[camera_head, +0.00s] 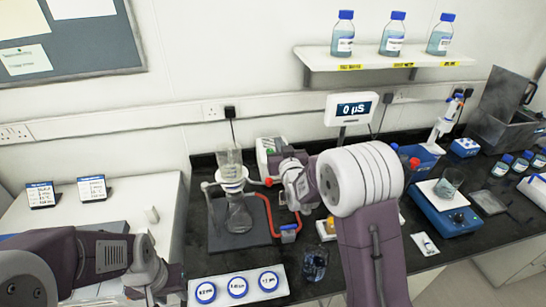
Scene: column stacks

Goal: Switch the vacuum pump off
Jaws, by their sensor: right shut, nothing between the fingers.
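A red tube (267,207) runs beside the flask. My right gripper (277,165) is shut and empty, close in front of the pump; whether it touches cannot be told. My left gripper (168,283) is at the lower left, far from the pump; its fingers are unclear.
A white tray with round blue-rimmed lids (237,304) lies at the front. A dark glass beaker (315,265) stands right of it. A display (352,108) reading 0 µS is behind my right arm. A blue balance (447,221) with a beaker is at right.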

